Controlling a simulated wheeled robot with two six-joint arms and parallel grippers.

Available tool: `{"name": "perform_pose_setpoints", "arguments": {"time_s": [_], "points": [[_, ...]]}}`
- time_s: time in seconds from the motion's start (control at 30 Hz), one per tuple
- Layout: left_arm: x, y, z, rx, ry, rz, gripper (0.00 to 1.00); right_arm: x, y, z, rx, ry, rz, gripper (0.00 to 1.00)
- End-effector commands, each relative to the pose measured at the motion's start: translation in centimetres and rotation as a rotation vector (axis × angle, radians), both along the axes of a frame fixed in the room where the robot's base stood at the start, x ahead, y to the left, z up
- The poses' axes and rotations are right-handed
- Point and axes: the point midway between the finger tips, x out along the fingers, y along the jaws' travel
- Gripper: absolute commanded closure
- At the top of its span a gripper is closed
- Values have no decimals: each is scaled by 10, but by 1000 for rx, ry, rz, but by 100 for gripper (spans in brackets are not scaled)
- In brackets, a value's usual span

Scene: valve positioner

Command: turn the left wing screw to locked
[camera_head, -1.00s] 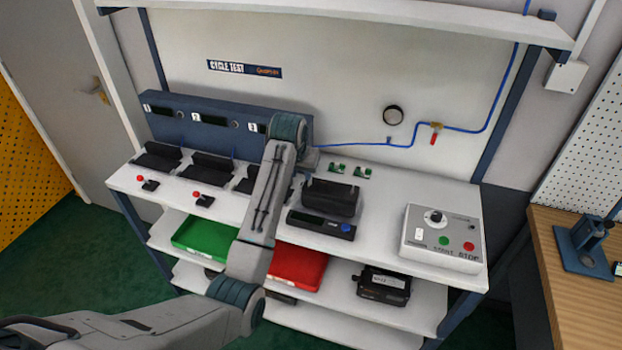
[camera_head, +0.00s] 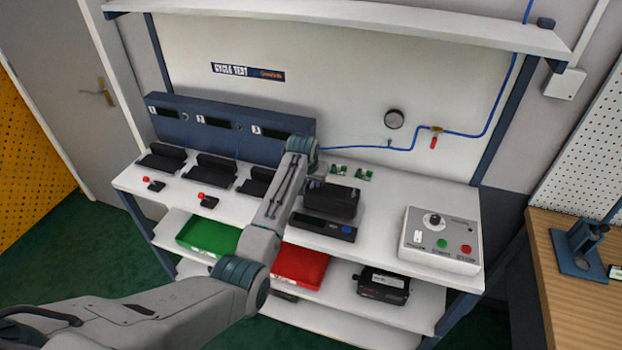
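My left arm comes in from the lower left and reaches over the white bench (camera_head: 385,230). Its wrist is above the bench, just left of a black block-shaped device (camera_head: 333,201). Only a little of my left gripper (camera_head: 314,168) shows beyond the wrist, and its fingers cannot be made out. I cannot tell whether it is open or shut, or whether it touches anything. No wing screw can be made out in this view; it is too small or hidden. My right gripper is not in view.
A scale-like unit (camera_head: 322,227) with a blue button sits before the black device. A grey control box (camera_head: 440,240) stands at the right. Black cradles (camera_head: 213,168) line the bench's left. Green (camera_head: 207,236) and red (camera_head: 300,266) trays lie below. Bench between device and control box is clear.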

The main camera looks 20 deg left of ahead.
Motion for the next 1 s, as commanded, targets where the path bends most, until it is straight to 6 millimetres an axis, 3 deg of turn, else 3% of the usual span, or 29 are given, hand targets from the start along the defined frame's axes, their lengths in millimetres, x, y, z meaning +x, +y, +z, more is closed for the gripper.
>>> {"name": "perform_pose_setpoints", "arguments": {"time_s": [0.3,0.47,1.0], "points": [[1,0,-2,0,0,0,73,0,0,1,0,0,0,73],[1,0,-2,0,0,0,100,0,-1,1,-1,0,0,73],[1,1,-1,-1,1,-99,100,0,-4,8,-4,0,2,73]]}}
